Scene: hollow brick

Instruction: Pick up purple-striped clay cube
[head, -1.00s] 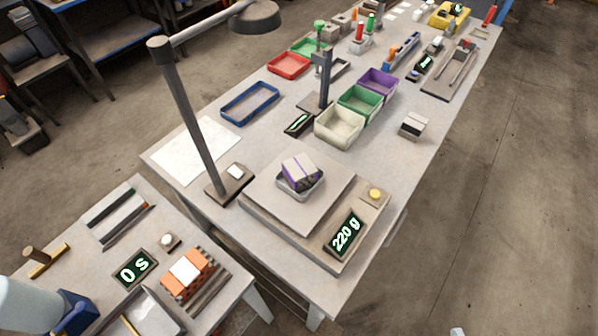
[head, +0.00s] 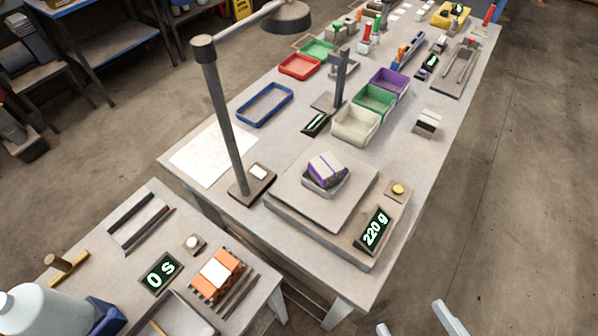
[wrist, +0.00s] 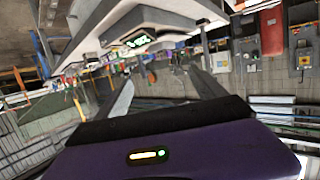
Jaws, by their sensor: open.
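The purple-striped clay cube (head: 326,170) is pale with purple stripes. It sits tilted in a small grey tray (head: 338,191) on the scale (head: 300,195), whose display (head: 375,229) reads 220 g. My gripper (head: 420,325) shows at the bottom edge of the head view, in front and to the right of the scale, well apart from the cube. In the wrist view my gripper (wrist: 162,92) has its two fingers spread with nothing between them. I cannot make out the cube in the wrist view.
A lamp post (head: 222,120) stands left of the scale. White, green and purple bins (head: 356,124) stand behind it, with a small grey block (head: 428,122) to their right. A side table at lower left holds an orange brick (head: 217,275) and a white bottle (head: 40,312). The floor at right is clear.

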